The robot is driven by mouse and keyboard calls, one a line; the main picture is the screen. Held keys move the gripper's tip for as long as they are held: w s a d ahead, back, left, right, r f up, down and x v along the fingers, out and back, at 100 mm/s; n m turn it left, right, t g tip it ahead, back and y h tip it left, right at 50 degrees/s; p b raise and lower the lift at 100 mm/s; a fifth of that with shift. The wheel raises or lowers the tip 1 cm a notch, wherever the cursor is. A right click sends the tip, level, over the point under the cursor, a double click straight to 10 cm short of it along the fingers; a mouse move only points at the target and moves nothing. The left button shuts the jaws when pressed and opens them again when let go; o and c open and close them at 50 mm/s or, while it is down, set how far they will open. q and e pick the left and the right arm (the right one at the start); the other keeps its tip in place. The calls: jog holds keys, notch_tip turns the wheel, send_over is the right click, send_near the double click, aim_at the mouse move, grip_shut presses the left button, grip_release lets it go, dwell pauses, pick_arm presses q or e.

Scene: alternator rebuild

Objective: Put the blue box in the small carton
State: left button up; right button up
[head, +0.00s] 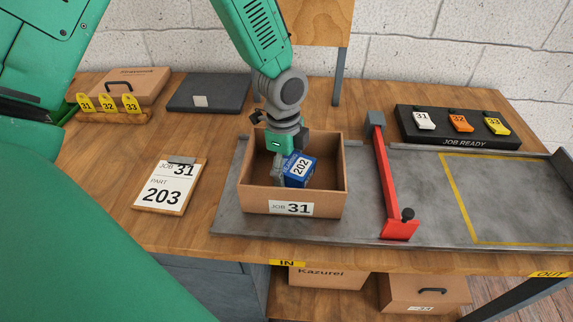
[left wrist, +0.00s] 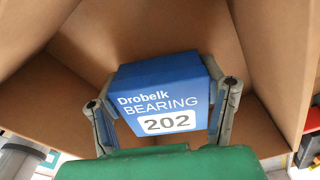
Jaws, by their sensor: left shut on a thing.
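The blue box (head: 300,170) is labelled 202 and is inside the open small carton (head: 254,202), which is marked JOB 31. In the left wrist view the blue box (left wrist: 160,88) reads "Drobelk BEARING 202". My left gripper (head: 290,172) reaches down into the carton and is shut on the blue box. Its fingers (left wrist: 168,112) press on both sides of the box. The box looks slightly tilted, with carton walls (left wrist: 270,60) around it. I cannot tell whether it touches the carton floor. My right gripper is not in view.
The carton stands on a grey metal tray, left of a red bar (head: 388,180). A clipboard (head: 168,187) reads JOB 31, PART 203. Coloured tags sit on a black JOB READY board (head: 458,128). The grey area right of the bar, outlined in yellow (head: 462,205), is clear.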

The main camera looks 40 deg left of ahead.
aim_at(286, 160)
pick_arm(q)
jog(key=o, duration=1.3)
jog(key=shift+d, duration=0.2)
jog(key=shift+c, duration=0.2)
jog(key=shift+a, duration=0.3)
jog(key=shift+a+r, duration=0.1)
jog(key=shift+r, duration=0.2)
notch_tip(286, 160, up, 11)
jog(key=shift+a+r+p, duration=0.15)
jog(key=shift+p, duration=0.4)
jog(key=shift+a+r, duration=0.35)
jog(key=shift+r, duration=0.25)
jog(key=shift+d, duration=0.15)
